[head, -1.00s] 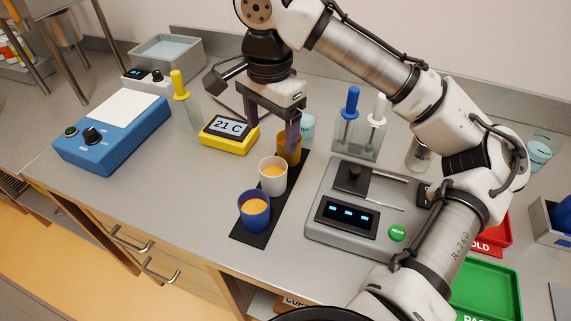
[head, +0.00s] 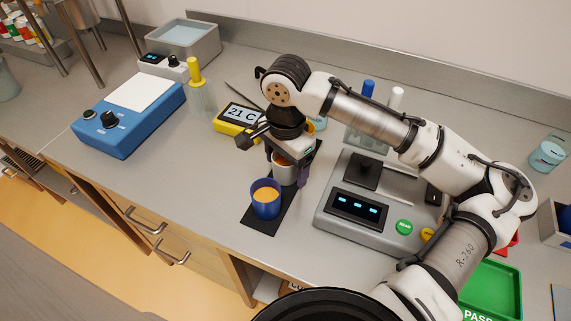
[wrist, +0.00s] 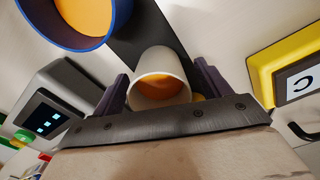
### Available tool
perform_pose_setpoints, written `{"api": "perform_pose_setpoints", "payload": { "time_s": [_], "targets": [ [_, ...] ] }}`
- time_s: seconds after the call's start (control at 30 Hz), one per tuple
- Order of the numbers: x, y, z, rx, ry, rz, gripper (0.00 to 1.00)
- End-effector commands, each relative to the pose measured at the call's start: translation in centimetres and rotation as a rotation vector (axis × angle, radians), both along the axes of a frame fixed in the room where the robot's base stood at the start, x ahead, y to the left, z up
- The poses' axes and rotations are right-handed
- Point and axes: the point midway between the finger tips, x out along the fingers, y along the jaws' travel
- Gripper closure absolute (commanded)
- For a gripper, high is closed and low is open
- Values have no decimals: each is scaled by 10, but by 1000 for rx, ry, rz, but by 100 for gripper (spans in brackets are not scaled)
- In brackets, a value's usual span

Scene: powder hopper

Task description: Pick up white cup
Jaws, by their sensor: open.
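The white cup (head: 284,172) stands upright on a black mat (head: 262,226) and holds orange contents. It also shows in the wrist view (wrist: 160,65), between the two purple fingers of my gripper (wrist: 163,92). My gripper is open, with one finger on each side of the cup. In the head view my gripper (head: 287,168) is over the cup and hides part of it. I cannot tell whether either finger touches the cup.
A blue cup (head: 266,199) with orange contents stands close in front. A yellow cup is mostly hidden behind my gripper. A yellow display unit (head: 237,120) stands behind, left. A grey device (head: 372,208) stands right of the mat. A blue machine (head: 128,120) stands far left.

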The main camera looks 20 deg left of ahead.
Motion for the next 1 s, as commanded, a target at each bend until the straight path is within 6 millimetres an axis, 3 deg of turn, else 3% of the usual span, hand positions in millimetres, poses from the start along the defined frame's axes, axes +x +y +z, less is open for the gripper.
{"api": "perform_pose_setpoints", "payload": {
  "time_s": [0.27,0.67,1.0],
  "targets": [
    [0,0,-5,0,-1,0,24],
    [0,0,-5,0,-1,0,74],
    [0,0,-3,0,-1,0,74]
  ]
}}
